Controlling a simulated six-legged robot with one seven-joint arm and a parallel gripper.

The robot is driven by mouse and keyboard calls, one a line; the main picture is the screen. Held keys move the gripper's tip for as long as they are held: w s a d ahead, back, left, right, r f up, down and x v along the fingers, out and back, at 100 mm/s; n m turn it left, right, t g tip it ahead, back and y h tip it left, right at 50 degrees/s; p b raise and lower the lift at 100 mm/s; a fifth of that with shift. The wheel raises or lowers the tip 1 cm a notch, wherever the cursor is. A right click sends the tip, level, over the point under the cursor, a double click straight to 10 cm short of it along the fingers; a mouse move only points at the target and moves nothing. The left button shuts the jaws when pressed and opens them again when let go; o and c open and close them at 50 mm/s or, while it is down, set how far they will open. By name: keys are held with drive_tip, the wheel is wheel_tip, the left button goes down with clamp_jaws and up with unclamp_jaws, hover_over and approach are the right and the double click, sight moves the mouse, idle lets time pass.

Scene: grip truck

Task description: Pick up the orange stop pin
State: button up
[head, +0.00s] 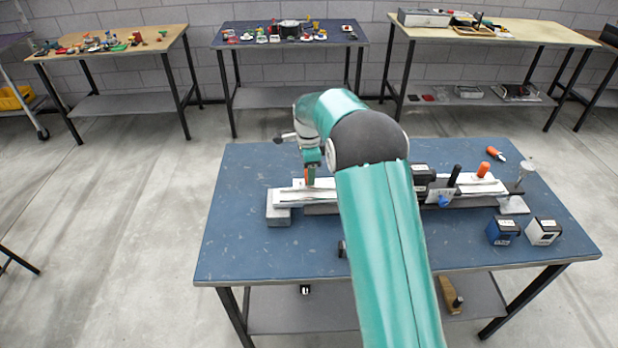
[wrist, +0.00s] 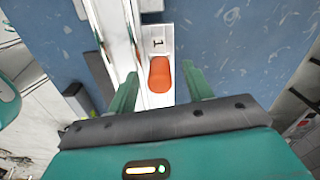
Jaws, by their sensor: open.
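An orange stop pin (wrist: 160,76) with a rounded end shows in the wrist view, on a white plate at one end of a long rail. My gripper (wrist: 162,75) is open, with one green finger on each side of the pin in the picture. I see no finger touching it. In the head view my gripper (head: 310,180) is over the left end of the rail, and a bit of orange shows at its fingers. A second orange pin (head: 483,169) stands toward the rail's right end. Another orange piece with a white end (head: 495,154) lies behind it on the blue table.
The long rail fixture (head: 290,197) lies across the blue table (head: 250,240). A black knob (head: 454,175) stands on its right part. A blue box (head: 502,231) and a white box (head: 544,232) sit front right. The table's left and front left are clear.

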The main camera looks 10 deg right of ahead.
drive_tip(key=shift+f, duration=0.1)
drive_tip(key=shift+c, duration=0.4)
clamp_jaws()
drive_tip(key=shift+r, duration=0.7)
drive_tip(key=s+r, duration=1.2)
drive_tip(key=s, duration=0.2)
wheel_tip(320, 180, up, 7)
idle(0.5)
